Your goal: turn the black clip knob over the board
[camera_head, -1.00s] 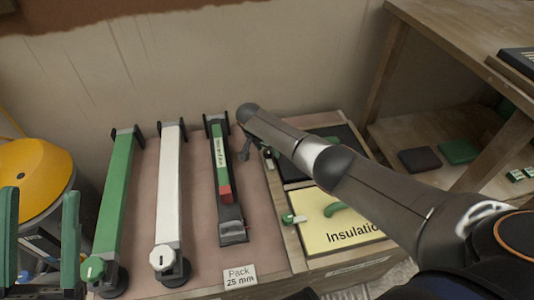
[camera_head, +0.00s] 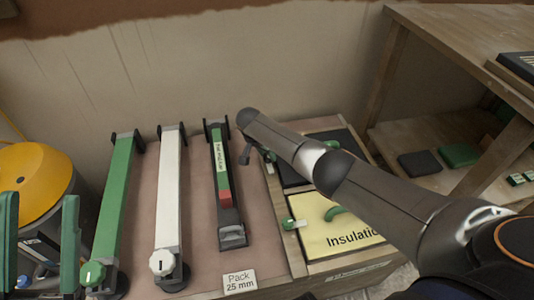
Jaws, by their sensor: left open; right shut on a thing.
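The black board (camera_head: 297,172) lies in the upper bay of the wooden frame at centre right, partly covered by my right arm. My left gripper (camera_head: 40,245) is open and empty at the far left.
Left of the frame stand a green bar clamp (camera_head: 115,200), a white one (camera_head: 168,190) and a dark one with a green and red strip (camera_head: 223,170). A "Pack 25 mm" card (camera_head: 240,281) lies in front. A wooden shelf (camera_head: 430,145) stands at right.

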